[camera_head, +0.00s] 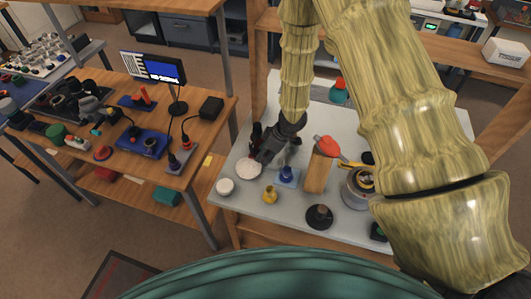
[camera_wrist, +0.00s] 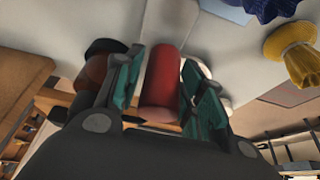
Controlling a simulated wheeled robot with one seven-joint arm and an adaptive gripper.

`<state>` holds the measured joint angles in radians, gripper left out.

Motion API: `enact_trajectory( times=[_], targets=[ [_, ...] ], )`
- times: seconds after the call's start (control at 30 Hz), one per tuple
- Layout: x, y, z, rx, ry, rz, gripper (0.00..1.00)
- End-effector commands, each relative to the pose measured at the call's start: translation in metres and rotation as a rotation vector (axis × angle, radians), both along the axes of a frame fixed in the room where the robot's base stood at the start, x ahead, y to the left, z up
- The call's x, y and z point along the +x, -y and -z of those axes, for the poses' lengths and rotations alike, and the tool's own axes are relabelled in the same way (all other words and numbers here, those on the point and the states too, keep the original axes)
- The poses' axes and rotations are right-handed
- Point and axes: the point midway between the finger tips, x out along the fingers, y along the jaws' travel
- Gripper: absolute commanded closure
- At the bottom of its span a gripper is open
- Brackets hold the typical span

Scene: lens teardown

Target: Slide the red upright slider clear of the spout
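A red upright slider (camera_wrist: 162,82), a plain red cylinder, stands between the two teal-padded fingers of my gripper (camera_wrist: 164,62) in the wrist view. The pads sit close on both sides of it; I cannot tell whether both touch it. In the head view my gripper (camera_head: 268,153) points down at the back left of the pale table, beside a dark, reddish upright thing (camera_head: 256,133). The gripper largely hides the slider there. I cannot make out the spout for certain in either view.
A white dish (camera_head: 248,168) sits just below my gripper, with a white cup (camera_head: 225,187) further left. A blue piece (camera_head: 287,174), a yellow piece (camera_head: 269,194) and a wooden block (camera_head: 318,174) stand to the right.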

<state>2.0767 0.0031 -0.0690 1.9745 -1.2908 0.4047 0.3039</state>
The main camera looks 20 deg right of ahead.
Motion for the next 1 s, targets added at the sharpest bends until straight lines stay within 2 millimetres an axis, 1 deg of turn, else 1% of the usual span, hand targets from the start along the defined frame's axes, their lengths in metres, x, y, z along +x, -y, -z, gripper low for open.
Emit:
enact_trajectory(
  times=[0.17,0.3,0.37,0.4,0.63,0.83,0.9,1.0],
  targets=[
    [0.0,0.0,0.0,0.0,0.0,0.0,0.61],
    [0.0,0.0,0.0,0.0,0.0,0.0,0.86],
    [0.0,0.0,0.0,0.0,0.0,0.0,0.97],
    [0.0,0.0,0.0,0.0,0.0,0.0,1.0],
    [-0.002,0.003,0.0,0.0,0.0,0.001,1.0],
    [-0.017,0.026,0.0,0.0,-0.002,0.005,1.0],
    [-0.02,0.03,0.0,-0.001,-0.001,0.003,1.0],
    [-0.02,0.03,0.0,0.0,0.0,0.001,1.0]
  ],
)
